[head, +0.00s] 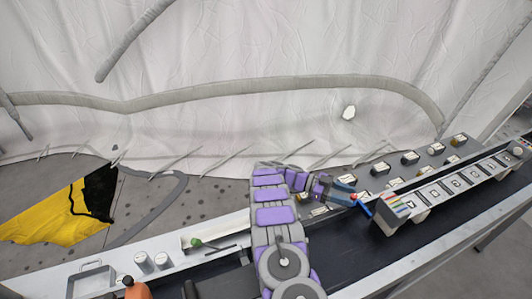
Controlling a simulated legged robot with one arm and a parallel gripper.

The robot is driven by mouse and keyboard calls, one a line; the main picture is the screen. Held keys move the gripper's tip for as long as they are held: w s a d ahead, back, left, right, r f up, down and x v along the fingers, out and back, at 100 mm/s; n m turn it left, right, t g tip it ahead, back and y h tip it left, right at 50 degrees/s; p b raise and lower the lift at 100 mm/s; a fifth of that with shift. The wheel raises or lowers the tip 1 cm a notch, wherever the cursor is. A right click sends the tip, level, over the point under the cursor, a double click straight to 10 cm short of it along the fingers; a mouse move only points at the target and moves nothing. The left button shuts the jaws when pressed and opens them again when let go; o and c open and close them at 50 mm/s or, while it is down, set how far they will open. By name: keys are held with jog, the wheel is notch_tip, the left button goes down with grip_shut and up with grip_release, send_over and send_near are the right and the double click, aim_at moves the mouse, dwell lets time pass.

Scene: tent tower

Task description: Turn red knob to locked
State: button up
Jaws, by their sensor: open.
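My gripper (357,199) is at the end of my purple and grey arm, right of the picture's middle. Its blue fingers are apart, beside the left end of the long panel unit (432,202). A small red spot (353,197) shows between or just by the fingers. It may be the red knob, but it is too small and too covered to tell its shape or which way it is turned. I cannot tell whether the fingers touch it. No locked marking can be read.
Several small boxes with knobs (410,157) stand behind the panel unit. A green-tipped lever (196,242) and grey cylinders (142,261) are on the bench at left. A white fabric wall (230,50) with grey tubes closes the back. Yellow and black sheeting (60,215) lies left.

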jog(key=shift+s+r+n+t+h+p, duration=0.2)
jog(key=shift+r+n+t+h+p, duration=0.1)
jog(key=shift+n+t+p, duration=0.35)
jog(key=n+t, duration=0.1)
jog(key=t, duration=0.1)
jog(key=n+t+b, duration=0.1)
jog(key=t, duration=0.1)
jog(key=n+t+h, duration=0.1)
jog(key=t, duration=0.1)
jog(key=shift+s+a+f+n, duration=0.1)
jog(key=shift+s+f+n, duration=0.05)
jog(key=shift+s+n, duration=0.15)
jog(key=shift+s+n+t+b, duration=0.2)
jog(key=shift+n+t+b, duration=0.05)
jog(key=shift+b, duration=0.25)
